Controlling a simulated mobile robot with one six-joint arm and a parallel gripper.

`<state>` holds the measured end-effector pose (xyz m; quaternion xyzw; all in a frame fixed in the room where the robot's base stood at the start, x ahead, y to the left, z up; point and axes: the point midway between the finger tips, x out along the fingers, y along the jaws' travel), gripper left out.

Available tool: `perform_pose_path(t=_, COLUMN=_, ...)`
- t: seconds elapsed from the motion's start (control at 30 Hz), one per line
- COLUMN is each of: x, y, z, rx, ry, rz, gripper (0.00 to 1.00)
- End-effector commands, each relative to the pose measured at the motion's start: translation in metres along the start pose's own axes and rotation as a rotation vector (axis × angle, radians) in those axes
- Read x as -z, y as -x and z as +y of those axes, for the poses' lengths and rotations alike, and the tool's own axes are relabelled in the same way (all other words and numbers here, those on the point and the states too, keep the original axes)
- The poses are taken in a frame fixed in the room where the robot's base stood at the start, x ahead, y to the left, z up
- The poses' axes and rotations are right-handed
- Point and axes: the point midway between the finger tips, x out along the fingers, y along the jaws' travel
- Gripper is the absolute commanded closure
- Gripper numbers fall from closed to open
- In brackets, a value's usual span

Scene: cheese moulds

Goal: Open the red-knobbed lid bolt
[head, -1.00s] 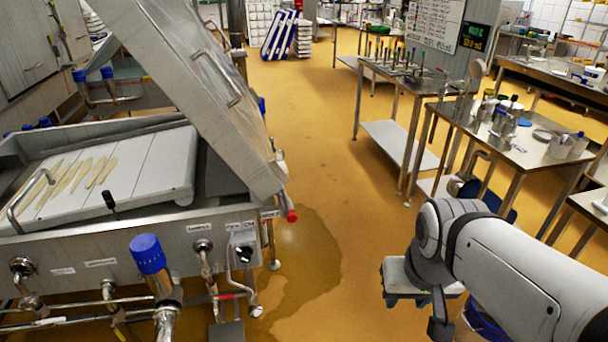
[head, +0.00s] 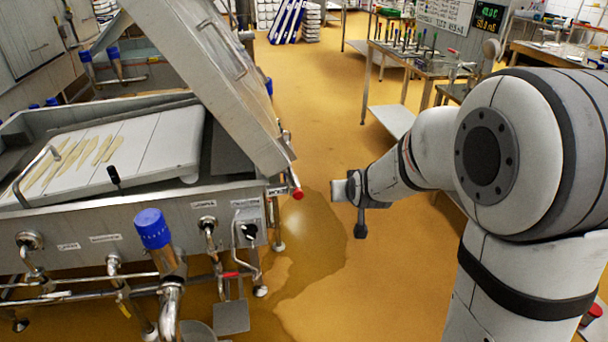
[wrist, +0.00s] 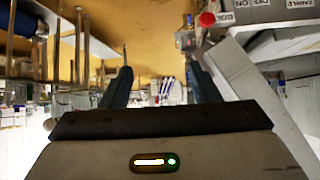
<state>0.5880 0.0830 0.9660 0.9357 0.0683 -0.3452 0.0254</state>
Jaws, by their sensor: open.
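The red knob (head: 298,194) of the lid bolt sticks out at the front right corner of the steel vat, beside the lower edge of the raised, tilted lid (head: 215,75). In the wrist view the picture is upside down, and the red knob (wrist: 207,20) shows at the top, right of centre. My gripper (head: 340,190) is to the right of the knob at about its height in the head view, with a gap between them. In the wrist view my gripper (wrist: 161,78) has its two dark fingers apart with nothing held. The bolt's shaft is mostly hidden.
A blue-capped pipe (head: 152,229) and a control box with a dark switch (head: 249,231) are on the vat's front. Wet floor (head: 320,240) lies between vat and arm. A steel table (head: 420,76) with upright tools stands behind. The floor beyond my gripper is clear.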

Motion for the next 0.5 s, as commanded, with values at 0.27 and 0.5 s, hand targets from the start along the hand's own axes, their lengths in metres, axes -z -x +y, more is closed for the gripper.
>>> perform_pose_path(t=0.27, x=0.0, y=-0.133, z=-0.051, rx=0.064, ry=0.033, rz=0.326, gripper=0.45)
perform_pose_path(t=0.5, x=-0.025, y=-0.198, z=-0.09, rx=0.11, ry=0.046, rz=0.578, gripper=0.45)
